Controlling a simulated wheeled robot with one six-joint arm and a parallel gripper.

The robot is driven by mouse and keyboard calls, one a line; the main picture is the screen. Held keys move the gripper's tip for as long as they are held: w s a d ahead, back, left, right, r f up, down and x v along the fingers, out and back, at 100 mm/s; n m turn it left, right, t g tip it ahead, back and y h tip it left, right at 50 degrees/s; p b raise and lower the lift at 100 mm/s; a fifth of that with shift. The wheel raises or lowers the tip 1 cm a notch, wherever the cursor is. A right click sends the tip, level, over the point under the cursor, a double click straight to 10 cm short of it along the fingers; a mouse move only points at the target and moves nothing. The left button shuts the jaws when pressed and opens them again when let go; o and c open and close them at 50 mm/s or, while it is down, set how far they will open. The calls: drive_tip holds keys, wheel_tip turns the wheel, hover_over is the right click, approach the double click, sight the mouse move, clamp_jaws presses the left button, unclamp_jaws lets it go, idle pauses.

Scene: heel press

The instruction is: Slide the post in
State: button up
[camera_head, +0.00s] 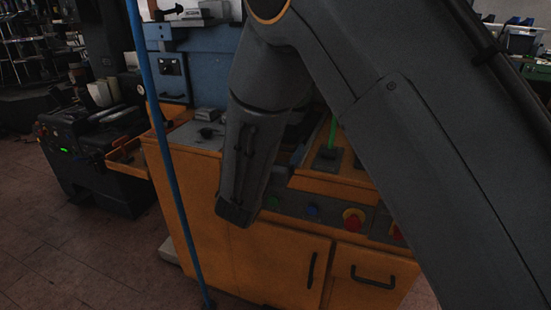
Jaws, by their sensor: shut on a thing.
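A thin green post (332,131) stands nearly upright, its lower end at a small dark block (327,157) on the orange machine's top. Its upper part is hidden behind my arm. I cannot tell whether it is seated in the block or only stands in front of or behind it. My arm crosses the middle and right of the picture and bends down over the machine. My gripper's fingers do not show; my arm may hide them.
The orange machine (285,262) has a front panel with a red knob (354,218), cabinet doors and a black handle (373,277). A tall blue pole (165,140) stands in front at the left. A dark machine (95,150) is further left. Floor (60,250) at lower left is clear.

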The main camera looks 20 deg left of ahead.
drive_tip(key=w, duration=0.2)
drive_tip(key=w+b, duration=0.1)
drive_tip(key=shift+w+d+f, duration=0.15)
drive_tip(key=shift+w+d, duration=0.15)
drive_tip(key=shift+w, duration=0.5)
drive_tip(key=shift+r, duration=0.2)
drive_tip(key=o, duration=1.1)
drive_tip(key=shift+o, duration=0.7)
drive_tip(key=shift+w+d, duration=0.15)
drive_tip(key=shift+a, duration=0.2)
